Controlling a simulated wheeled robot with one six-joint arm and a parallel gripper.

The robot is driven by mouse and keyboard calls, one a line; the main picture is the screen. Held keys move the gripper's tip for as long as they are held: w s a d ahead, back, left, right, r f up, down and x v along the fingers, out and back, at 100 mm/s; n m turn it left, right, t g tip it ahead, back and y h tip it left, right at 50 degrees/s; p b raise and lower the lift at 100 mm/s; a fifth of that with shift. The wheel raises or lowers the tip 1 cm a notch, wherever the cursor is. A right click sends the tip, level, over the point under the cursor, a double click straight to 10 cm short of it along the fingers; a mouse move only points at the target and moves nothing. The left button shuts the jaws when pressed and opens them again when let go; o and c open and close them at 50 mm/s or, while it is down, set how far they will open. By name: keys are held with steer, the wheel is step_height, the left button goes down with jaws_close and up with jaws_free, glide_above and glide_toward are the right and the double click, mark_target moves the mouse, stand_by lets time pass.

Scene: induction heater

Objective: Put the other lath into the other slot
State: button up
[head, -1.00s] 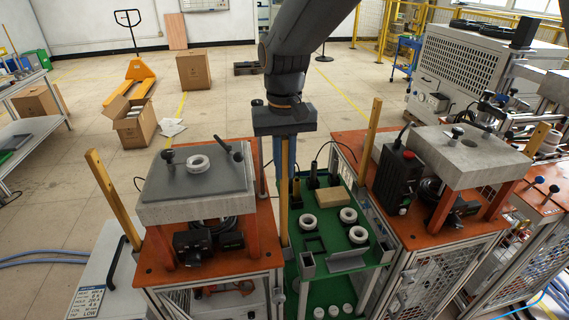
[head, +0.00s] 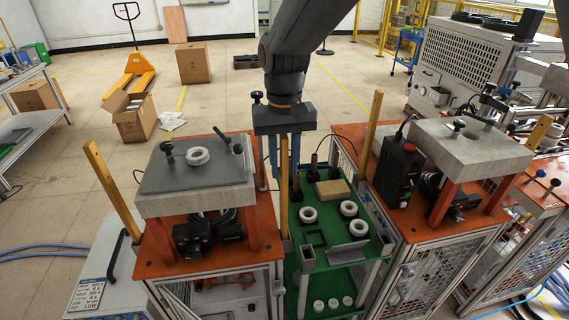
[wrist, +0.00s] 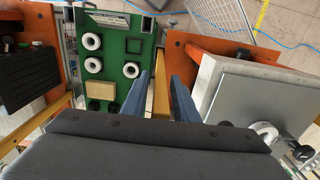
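My gripper (head: 284,160) points down over the right edge of the left station. Its two blue fingers stand apart on either side of a wooden lath (head: 283,195). The wrist view shows the same lath (wrist: 161,100) between the spread fingers (wrist: 160,92), with gaps beside it. This lath stands upright at the right edge of the left orange tabletop (head: 266,215); how deep its lower end sits in the slot is hard to tell. Another lath (head: 103,182) stands, tilted in the picture, at the left edge of the same tabletop.
A grey plate (head: 175,190) with a white ring stands left of my gripper. A green cart (head: 345,268) with rings and a tan block (head: 333,190) is close on the right. The right station has upright laths (head: 371,125) (head: 540,131) and a black control box (head: 399,170).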

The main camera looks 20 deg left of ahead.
mark_target(284, 136)
steer(key=shift+o, duration=0.4)
steer(key=shift+r, duration=0.3)
steer(key=shift+r+b, duration=1.35)
steer(key=shift+r, duration=2.25)
